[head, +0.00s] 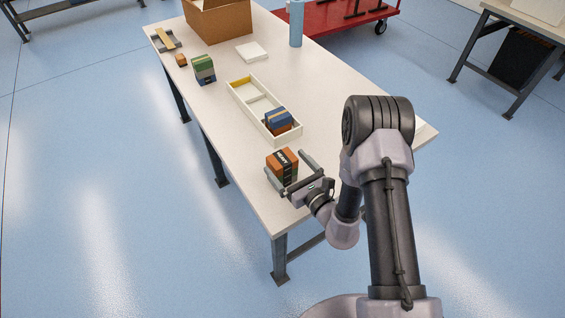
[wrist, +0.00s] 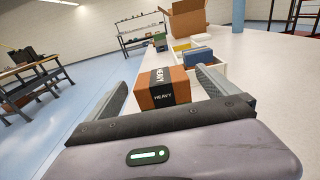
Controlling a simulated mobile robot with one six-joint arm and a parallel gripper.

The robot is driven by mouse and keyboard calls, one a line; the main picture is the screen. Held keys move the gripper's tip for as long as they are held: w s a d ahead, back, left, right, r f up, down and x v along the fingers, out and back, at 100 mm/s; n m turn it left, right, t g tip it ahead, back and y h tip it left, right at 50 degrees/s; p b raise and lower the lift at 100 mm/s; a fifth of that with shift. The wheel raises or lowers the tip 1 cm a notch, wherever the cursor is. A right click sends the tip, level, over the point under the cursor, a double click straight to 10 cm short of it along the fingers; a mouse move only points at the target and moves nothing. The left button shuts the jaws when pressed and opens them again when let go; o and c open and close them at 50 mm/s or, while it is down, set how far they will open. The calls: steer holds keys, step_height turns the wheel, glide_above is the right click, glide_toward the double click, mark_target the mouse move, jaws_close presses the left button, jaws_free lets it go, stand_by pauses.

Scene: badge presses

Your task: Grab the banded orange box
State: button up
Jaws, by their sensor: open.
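The banded orange box (head: 284,164) stands near the front end of the white table, with a dark band marked HEAVY. In the wrist view the box (wrist: 162,88) sits straight ahead, between the lines of my two fingers. My gripper (head: 292,172) is open at table height, with one finger on each side of the box. In the wrist view my gripper's fingers (wrist: 160,88) spread to the left and right of it. I cannot tell whether either finger touches the box.
A white divided tray (head: 247,108) lies just behind the box, with a blue and orange box (head: 279,121) in its near part. A green and dark box (head: 204,69), a cardboard box (head: 218,20), a white pad (head: 252,51) and a blue cylinder (head: 296,24) stand farther back.

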mark_target(282, 158)
steer(key=x, duration=0.3)
steer(key=shift+w+f, duration=0.1)
steer(key=shift+w, duration=0.05)
steer(key=c, duration=1.9)
